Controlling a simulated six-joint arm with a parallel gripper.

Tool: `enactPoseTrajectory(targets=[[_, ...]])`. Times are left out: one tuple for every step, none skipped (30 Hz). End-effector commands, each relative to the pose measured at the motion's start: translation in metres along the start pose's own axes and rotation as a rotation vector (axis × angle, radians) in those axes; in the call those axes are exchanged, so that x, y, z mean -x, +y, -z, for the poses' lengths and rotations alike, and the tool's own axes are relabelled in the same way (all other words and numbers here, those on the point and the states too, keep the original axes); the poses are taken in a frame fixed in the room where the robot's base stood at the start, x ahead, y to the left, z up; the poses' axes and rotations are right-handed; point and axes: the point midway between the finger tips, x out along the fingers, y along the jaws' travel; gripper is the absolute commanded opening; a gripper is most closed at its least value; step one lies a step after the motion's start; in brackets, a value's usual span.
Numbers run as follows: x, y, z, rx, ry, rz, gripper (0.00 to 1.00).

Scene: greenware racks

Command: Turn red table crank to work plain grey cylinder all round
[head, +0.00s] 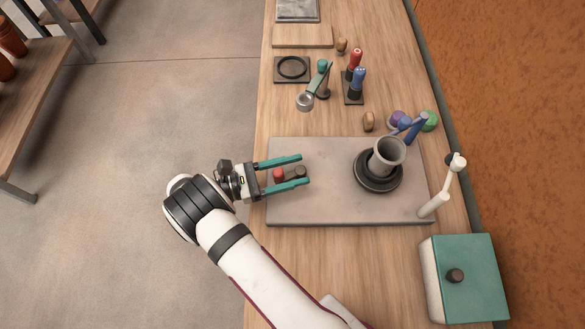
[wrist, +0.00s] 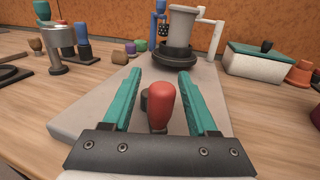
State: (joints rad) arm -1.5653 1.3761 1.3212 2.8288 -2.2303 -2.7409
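The red table crank (head: 278,175) stands at the left end of a grey slab (head: 330,212). A dark round piece (head: 299,172) sits just right of the red knob. My gripper (head: 302,170) is open, its teal fingers on either side of the crank with gaps. In the wrist view, the red knob (wrist: 160,106) stands between the fingers (wrist: 166,82), apart from both. The plain grey cylinder (head: 389,153) stands upright on a dark round turntable (head: 377,172) at the slab's right part. It also shows in the wrist view (wrist: 182,28).
A blue-armed tool (head: 418,127) stands just behind the cylinder and a white post (head: 443,192) to its right. A teal-lidded box (head: 470,276) is at the front right. Red and blue handled tools (head: 355,75) stand farther back. The slab's middle is clear.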

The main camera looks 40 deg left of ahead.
Motion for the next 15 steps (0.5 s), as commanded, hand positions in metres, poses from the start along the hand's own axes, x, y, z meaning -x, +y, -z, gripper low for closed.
enactPoseTrajectory(targets=[[0.0,0.0,0.0,0.0,0.0,0.0,0.59],[0.0,0.0,0.0,0.0,0.0,0.0,0.59],[0.0,0.0,0.0,0.0,0.001,0.0,0.59],[0.0,0.0,0.0,0.0,0.001,0.0,0.59],[0.0,0.0,0.0,0.0,0.001,0.0,0.59],[0.0,0.0,0.001,0.0,0.001,0.0,0.59],[0.0,0.0,0.001,0.0,0.001,0.0,0.59],[0.0,0.0,0.001,0.0,0.001,0.0,0.59],[0.0,-0.001,0.001,0.0,0.001,0.0,0.59],[0.0,-0.001,0.001,0.0,0.001,0.0,0.59],[0.0,-0.001,0.0,0.0,0.001,0.0,0.59],[0.001,0.0,-0.001,0.0,0.001,0.0,0.59],[0.001,0.0,-0.003,-0.001,0.002,0.0,0.59],[0.001,0.0,-0.006,-0.001,0.002,0.0,0.59],[0.001,0.0,-0.012,-0.001,0.001,0.0,0.59]])
